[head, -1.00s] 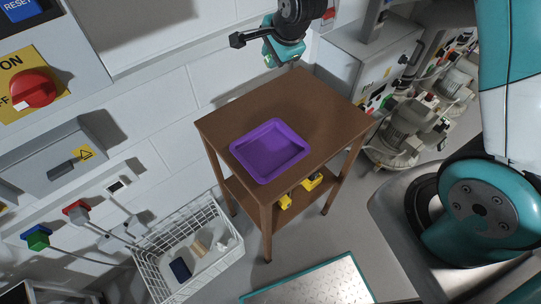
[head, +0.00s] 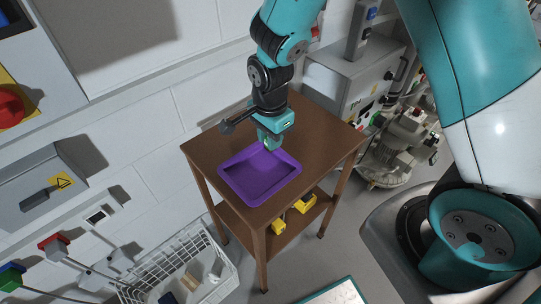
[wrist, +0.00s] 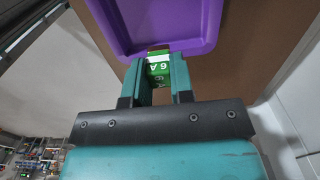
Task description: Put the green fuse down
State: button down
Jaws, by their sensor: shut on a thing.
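My gripper (wrist: 159,77) is shut on the green fuse (wrist: 159,69), which shows in the wrist view between the two teal fingers with its printed marking facing the camera. In the head view my gripper (head: 268,139) is over the table, at the far rim of the purple tray (head: 232,191). The fuse cannot be made out in the head view. The tray looks empty and lies on the brown wooden table (head: 318,133). In the wrist view the tray rim (wrist: 203,40) lies just beyond the fingertips; I cannot tell whether the fuse touches it.
Yellow objects (head: 305,204) sit on the table's lower shelf. A white wire basket (head: 190,258) with a few items stands on the floor at lower left. Grey machinery (head: 395,150) stands right of the table. The tabletop beside the tray is clear.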

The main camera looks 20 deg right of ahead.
aim_at(270, 166)
notch_tip(270, 166, down, 7)
jog(key=shift+r, duration=0.1)
jog(key=c, duration=1)
grip_release()
notch_tip(270, 166, up, 11)
jog(key=shift+r, duration=0.15)
jog(key=r, duration=0.1)
jog(key=n, duration=0.1)
jog(key=s+r, duration=0.1)
jog(key=shift+a+r, duration=0.3)
jog(key=s+a+r+n+y, duration=0.1)
jog(key=s+r+n, duration=0.3)
jog(key=s+n, duration=0.2)
jog(key=s+a+r+n+y, duration=0.1)
jog(key=s+r+n, duration=0.4)
jog(key=n, duration=0.2)
jog(key=s+a+r+n+y, duration=0.1)
jog(key=s+r+n+y, duration=0.1)
jog(key=s+r+n, duration=0.3)
jog(key=shift+s+a+n, duration=0.2)
jog(key=shift+s+n, duration=0.2)
jog(key=shift+n, duration=0.25)
jog(key=shift+s+a+n, duration=0.15)
jog(key=shift+s+n, duration=0.25)
jog(key=shift+n, duration=0.25)
